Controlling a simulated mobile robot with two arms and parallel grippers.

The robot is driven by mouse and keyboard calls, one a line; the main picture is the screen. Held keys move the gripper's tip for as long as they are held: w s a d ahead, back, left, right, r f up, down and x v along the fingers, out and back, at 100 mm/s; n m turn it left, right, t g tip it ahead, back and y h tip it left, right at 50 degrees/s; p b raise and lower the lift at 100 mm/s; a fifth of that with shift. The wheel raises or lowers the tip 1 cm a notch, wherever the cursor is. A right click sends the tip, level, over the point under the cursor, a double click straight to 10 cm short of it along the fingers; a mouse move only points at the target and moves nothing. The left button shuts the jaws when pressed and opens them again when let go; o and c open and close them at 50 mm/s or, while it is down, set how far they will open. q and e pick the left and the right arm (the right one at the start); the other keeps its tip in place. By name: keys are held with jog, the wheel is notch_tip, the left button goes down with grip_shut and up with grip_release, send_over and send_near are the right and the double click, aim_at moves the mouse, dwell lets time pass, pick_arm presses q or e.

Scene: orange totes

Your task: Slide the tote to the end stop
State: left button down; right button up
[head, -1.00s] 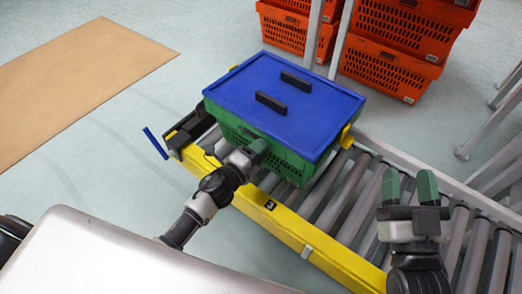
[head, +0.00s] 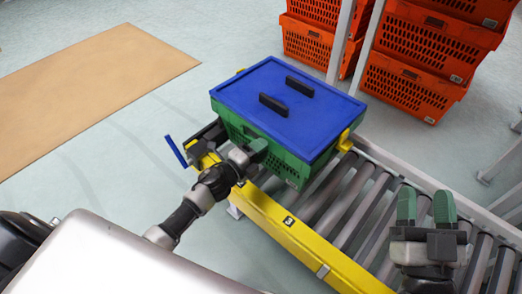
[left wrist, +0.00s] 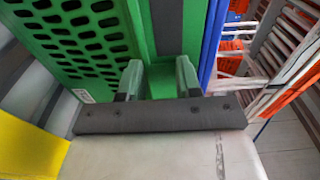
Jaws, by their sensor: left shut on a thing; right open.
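The green tote (head: 280,160) with a blue lid (head: 290,105) and two black handles sits on the roller conveyor, at its left end. The end stop (head: 206,142), a dark piece with yellow parts, is just left of the tote; whether they touch is hidden. My left gripper (head: 254,150) is shut on the tote's near side, low by the left corner. In the left wrist view, its fingers (left wrist: 158,80) close on a green part of the tote (left wrist: 75,40) beside the mesh wall. My right gripper (head: 426,207) is open and empty above the rollers, right of the tote.
A yellow rail (head: 300,238) runs along the conveyor's near side. A blue bar (head: 175,151) sticks out at its left end. Bare rollers (head: 345,205) lie right of the tote. Stacked orange totes (head: 415,55) and grey posts stand behind. A tan mat (head: 90,90) lies on the floor.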

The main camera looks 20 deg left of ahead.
pick_arm(q)
jog(key=shift+w+a, duration=0.1)
jog(key=shift+a, duration=0.15)
jog(key=c, duration=0.7)
grip_release()
pick_arm(e)
jog(key=shift+w, duration=0.1)
pick_arm(q)
jog(key=p+v, duration=0.1)
jog(key=v, duration=1)
jog(key=shift+d+p, duration=0.1)
jog(key=shift+p, duration=0.25)
pick_arm(e)
jog(key=f+g, duration=0.1)
jog(key=f+g+h, duration=0.1)
jog(key=f, duration=0.1)
jog(key=f+g, duration=0.2)
jog(key=shift+w+d+h, duration=0.25)
jog(key=shift+d+h, duration=0.15)
